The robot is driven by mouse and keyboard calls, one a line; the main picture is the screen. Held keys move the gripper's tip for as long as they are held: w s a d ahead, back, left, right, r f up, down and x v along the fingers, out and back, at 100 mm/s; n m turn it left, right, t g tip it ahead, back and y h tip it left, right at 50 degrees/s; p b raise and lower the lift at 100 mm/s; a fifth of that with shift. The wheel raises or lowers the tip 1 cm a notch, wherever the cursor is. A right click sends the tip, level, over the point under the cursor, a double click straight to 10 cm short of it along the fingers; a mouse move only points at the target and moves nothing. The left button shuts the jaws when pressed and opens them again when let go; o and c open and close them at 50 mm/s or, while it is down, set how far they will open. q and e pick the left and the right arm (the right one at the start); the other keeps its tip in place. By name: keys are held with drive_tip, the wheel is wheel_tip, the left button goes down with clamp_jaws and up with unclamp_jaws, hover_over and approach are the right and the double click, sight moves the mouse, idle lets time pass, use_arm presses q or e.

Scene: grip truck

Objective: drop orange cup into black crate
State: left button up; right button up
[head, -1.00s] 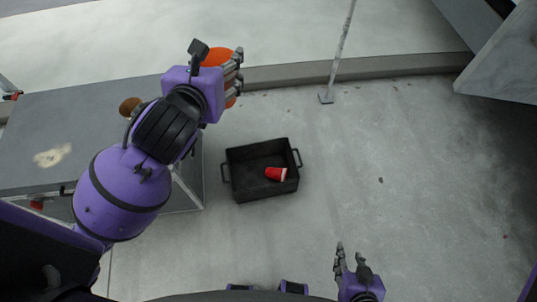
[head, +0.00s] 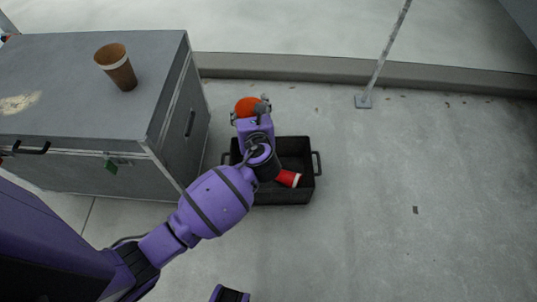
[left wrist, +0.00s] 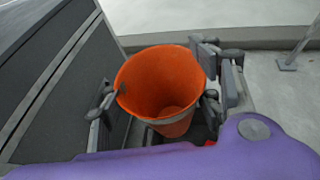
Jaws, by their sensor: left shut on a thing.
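My left gripper (head: 251,112) is shut on the orange cup (head: 247,105), above the back left part of the black crate (head: 296,145). In the left wrist view the orange cup (left wrist: 163,82) stands mouth up between the fingers of my left gripper (left wrist: 165,95), with the dark crate partly visible below it. A red cup (head: 288,178) lies in the crate. My left arm hides part of the crate's left side.
A grey case (head: 90,100) stands left of the crate, with a brown cup (head: 117,66) on its top. A thin pole (head: 385,55) on a foot plate stands at the back right. The floor (head: 420,180) right of the crate is clear.

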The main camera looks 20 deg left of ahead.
use_arm(q)
drive_tip(key=w+d+f+b, duration=0.1)
drive_tip(key=w+f+b, duration=0.1)
drive_tip(key=f+b, duration=0.7)
drive_tip(key=w+d+f+b, duration=0.2)
drive_tip(key=f+b, duration=0.7)
drive_tip(key=f, duration=1.4)
drive_tip(key=shift+w+d+f+n+y, duration=0.15)
drive_tip(key=shift+w+d+n+y, duration=0.05)
drive_tip(key=shift+w+n+y, duration=0.1)
drive_tip(key=o, duration=0.8)
drive_tip(key=shift+o, duration=0.5)
wheel_tip(320, 180, up, 10)
use_arm(e)
wheel_tip(320, 180, down, 19)
drive_tip(key=w+g, duration=0.1)
drive_tip(key=shift+d+n, duration=0.25)
drive_tip(key=shift+n, duration=0.15)
use_arm(q)
drive_tip(key=shift+g, duration=0.3)
use_arm(e)
drive_tip(key=shift+w, duration=0.1)
